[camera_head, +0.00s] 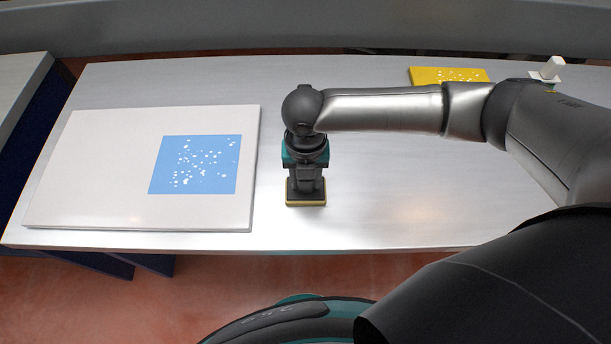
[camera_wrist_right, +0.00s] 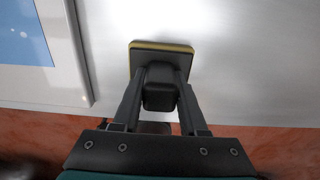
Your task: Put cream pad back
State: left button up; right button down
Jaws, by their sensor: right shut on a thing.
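My right gripper (camera_head: 305,180) points down over the middle of the table, just right of the white board. It is shut on the dark handle of a pad (camera_head: 306,202) that has a dark top plate and a yellowish-cream underside edge. In the right wrist view, the two fingers (camera_wrist_right: 160,90) clamp the block-shaped handle, and the pad (camera_wrist_right: 162,48) lies flat beyond the fingertips. I cannot tell whether the pad touches the table or hovers slightly above it. My left gripper is not in view.
A white board (camera_head: 100,165) with a blue, white-speckled square (camera_head: 196,163) lies left of the gripper. A yellow speckled sheet (camera_head: 447,75) and a white-handled block (camera_head: 551,68) are at the back right. The table (camera_head: 350,225) is clear around the pad.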

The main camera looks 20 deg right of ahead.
jog(key=shift+c, duration=2.2)
grip_release()
